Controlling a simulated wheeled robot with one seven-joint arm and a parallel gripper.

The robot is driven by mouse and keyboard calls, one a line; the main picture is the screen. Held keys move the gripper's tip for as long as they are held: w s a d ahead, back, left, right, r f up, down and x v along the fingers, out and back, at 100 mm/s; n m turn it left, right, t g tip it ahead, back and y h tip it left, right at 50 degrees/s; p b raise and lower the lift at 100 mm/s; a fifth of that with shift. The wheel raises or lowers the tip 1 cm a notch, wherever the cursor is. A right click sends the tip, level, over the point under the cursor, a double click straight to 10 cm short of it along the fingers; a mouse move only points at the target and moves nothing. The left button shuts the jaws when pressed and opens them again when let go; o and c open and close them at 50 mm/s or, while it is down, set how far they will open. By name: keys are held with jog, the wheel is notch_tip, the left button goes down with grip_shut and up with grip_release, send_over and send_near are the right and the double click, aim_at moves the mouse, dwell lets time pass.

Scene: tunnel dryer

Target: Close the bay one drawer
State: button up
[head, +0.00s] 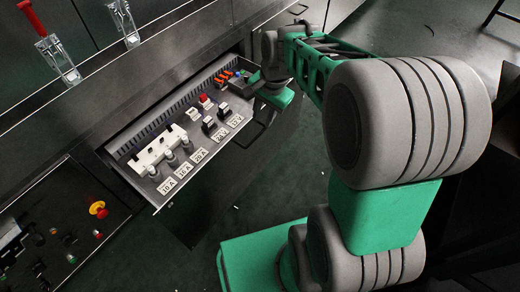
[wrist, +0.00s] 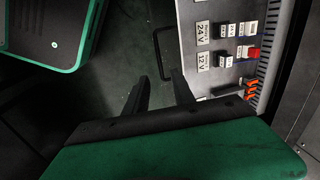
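An open drawer (head: 160,201) stands out from the dark cabinet in the head view. It holds breakers, terminals and labels such as 24 V and 12 V. I cannot read a bay name on it. The drawer's panel (wrist: 190,45) also shows at the upper right of the wrist view. A thin black bar handle (wrist: 154,45) stands off the drawer's front there. My gripper (wrist: 160,78) is open, with its two dark fingers apart. The near end of the handle appears between or just beyond the fingertips; contact cannot be told. In the head view my arm largely hides the gripper.
A panel with a yellow and red stop button (head: 98,209) lies at the lower left. Clear brackets with red-topped latches (head: 58,60) stand on the cabinet's upper ledge. Dark green floor (head: 290,180) is free in front of the drawer.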

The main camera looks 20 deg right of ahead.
aim_at(259, 134)
jog(key=f+b, duration=0.1)
jog(key=f, duration=0.2)
jog(key=w+f+b, duration=0.1)
jog(key=f, duration=0.2)
jog(key=f+b, duration=0.1)
jog(key=f, duration=0.2)
jog(key=shift+w+a, duration=0.3)
jog(key=shift+a, duration=0.05)
jog(key=shift+c, duration=0.5)
grip_shut()
dwell(0.3)
